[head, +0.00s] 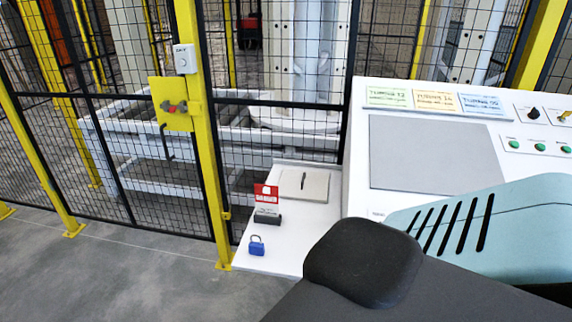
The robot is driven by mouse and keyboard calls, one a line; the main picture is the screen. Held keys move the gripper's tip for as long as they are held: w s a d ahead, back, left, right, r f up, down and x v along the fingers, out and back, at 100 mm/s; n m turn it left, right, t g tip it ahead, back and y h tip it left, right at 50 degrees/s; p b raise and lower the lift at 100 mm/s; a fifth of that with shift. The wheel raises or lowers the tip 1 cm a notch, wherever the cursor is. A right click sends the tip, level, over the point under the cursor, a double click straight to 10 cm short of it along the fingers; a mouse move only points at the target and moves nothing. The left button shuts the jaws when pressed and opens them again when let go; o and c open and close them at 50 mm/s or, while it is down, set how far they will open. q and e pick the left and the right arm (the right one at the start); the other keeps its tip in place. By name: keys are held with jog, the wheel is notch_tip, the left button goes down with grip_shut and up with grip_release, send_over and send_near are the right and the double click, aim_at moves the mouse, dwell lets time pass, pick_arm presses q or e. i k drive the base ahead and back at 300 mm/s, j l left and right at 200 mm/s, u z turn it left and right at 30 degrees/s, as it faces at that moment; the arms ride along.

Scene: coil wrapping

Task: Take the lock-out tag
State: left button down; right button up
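The lock-out tag (266,194) is a small red and white card. It stands upright in a dark grey holder (267,215) on a white side shelf (290,236), left of the control desk. A blue padlock (257,246) lies on the same shelf, nearer to me than the tag. Neither of my grippers shows in the head view. A large dark and pale teal part, apparently of my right arm, fills the lower right and hides the shelf's near right side and part of the desk.
The control desk (361,150) with cards and buttons stands right. A yellow-post mesh fence (205,140) with a yellow latch plate (169,104) closes off the machine behind. Grey floor is clear at left.

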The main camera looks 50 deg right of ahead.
aim_at(266, 204)
jog(key=i+j+z, duration=0.25)
jog(key=z, duration=0.15)
jog(key=i+j+z, duration=0.15)
jog(key=j+z, duration=0.2)
jog(key=i+j+z, duration=0.15)
jog(key=j+z, duration=0.25)
jog(key=i+j+z, duration=0.1)
jog(key=j+z, duration=0.3)
